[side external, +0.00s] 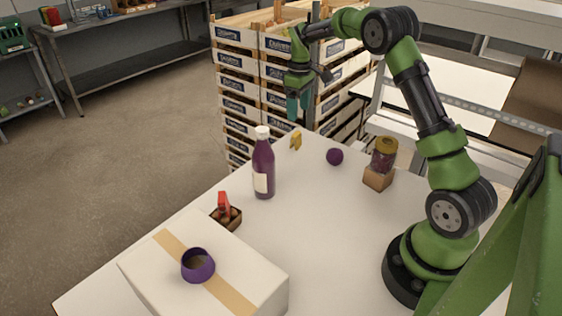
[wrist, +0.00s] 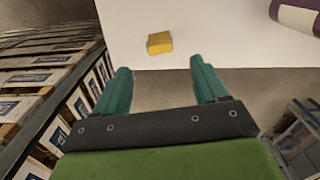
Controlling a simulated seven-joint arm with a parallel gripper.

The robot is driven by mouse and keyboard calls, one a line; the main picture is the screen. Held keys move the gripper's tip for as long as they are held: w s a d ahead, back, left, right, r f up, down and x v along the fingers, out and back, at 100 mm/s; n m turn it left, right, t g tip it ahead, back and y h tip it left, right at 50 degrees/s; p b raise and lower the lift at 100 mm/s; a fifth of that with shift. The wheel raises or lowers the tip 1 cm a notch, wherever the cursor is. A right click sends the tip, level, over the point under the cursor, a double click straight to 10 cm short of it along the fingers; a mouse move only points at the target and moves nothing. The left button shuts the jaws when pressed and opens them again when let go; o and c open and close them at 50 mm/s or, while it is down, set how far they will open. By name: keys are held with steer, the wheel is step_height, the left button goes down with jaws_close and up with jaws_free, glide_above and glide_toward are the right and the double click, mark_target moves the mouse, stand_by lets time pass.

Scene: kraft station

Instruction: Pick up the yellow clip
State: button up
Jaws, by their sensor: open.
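The yellow clip (side external: 296,141) stands on the white table near its far left edge, beyond the purple bottle. In the wrist view the yellow clip (wrist: 159,43) lies near the table edge, ahead of and between the fingers, apart from them. My gripper (side external: 297,108) hangs above the table edge close to the clip, fingers pointing down. In the wrist view my gripper (wrist: 160,82) has its two teal fingers spread wide with nothing between them.
A purple bottle (side external: 263,168) stands near the clip. A purple ball (side external: 335,157) and a jar (side external: 384,152) on a wooden block (side external: 377,179) are to the right. A box with a purple ring (side external: 198,266) is in front. Stacked crates (side external: 240,85) stand behind the table.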

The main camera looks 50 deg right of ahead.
mark_target(297, 134)
step_height(297, 134, down, 11)
steer(key=shift+w+r, duration=0.1)
stand_by(0.4)
steer(key=shift+c, duration=0.3)
steer(key=c, duration=1)
